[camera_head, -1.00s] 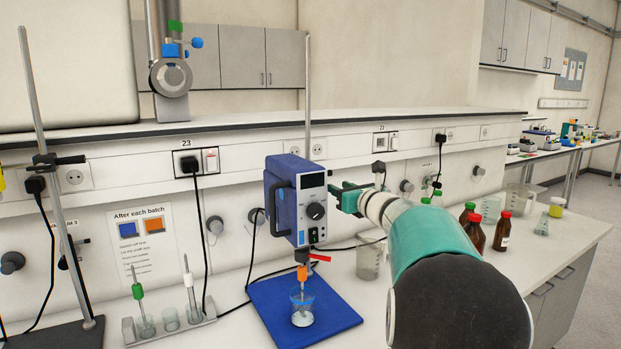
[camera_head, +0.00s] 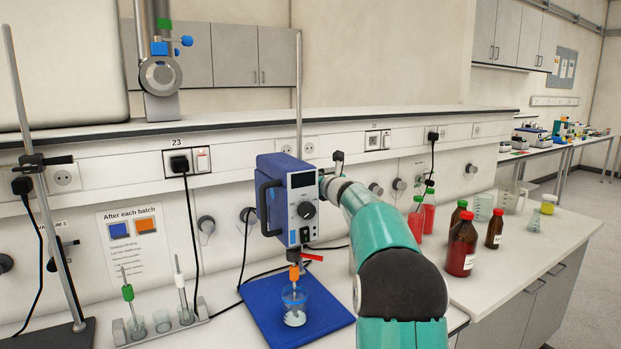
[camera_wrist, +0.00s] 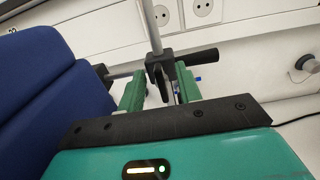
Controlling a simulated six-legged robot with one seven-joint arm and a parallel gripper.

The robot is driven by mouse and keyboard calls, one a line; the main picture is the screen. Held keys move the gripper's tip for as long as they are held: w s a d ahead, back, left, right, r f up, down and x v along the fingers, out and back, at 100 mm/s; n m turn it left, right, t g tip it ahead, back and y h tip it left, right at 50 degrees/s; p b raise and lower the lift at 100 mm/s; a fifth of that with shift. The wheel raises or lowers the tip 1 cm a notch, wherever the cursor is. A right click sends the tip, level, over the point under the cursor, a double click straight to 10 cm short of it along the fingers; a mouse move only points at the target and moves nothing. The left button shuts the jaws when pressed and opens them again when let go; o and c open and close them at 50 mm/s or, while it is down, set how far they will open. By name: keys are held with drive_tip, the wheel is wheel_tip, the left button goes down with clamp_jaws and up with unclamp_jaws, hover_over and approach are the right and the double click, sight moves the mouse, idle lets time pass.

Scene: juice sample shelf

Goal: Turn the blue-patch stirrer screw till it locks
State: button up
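The blue stirrer (camera_head: 287,200) hangs on an upright metal rod (camera_head: 299,100) above a blue mat (camera_head: 262,325); its housing also shows in the wrist view (camera_wrist: 40,100). A black clamp (camera_wrist: 160,68) with a dark handle-like bar (camera_wrist: 200,57) sits on the rod behind it. A small blue spot (camera_wrist: 198,79) shows just beyond my right finger; I cannot tell whether it is the screw's patch. My gripper (camera_wrist: 159,78) is open, its green fingers on either side of the clamp's lower part; contact cannot be told. In the head view the fingers are hidden behind the stirrer.
A beaker (camera_head: 294,308) stands under the stirrer on the mat. Brown bottles (camera_head: 461,245) and red-filled bottles (camera_head: 429,208) stand to the right of my arm. A rack with stirring tools (camera_head: 160,328) is at left. The wall with sockets (camera_wrist: 205,10) is close behind.

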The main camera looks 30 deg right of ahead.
clamp_jaws()
drive_tip(key=shift+f, duration=0.1)
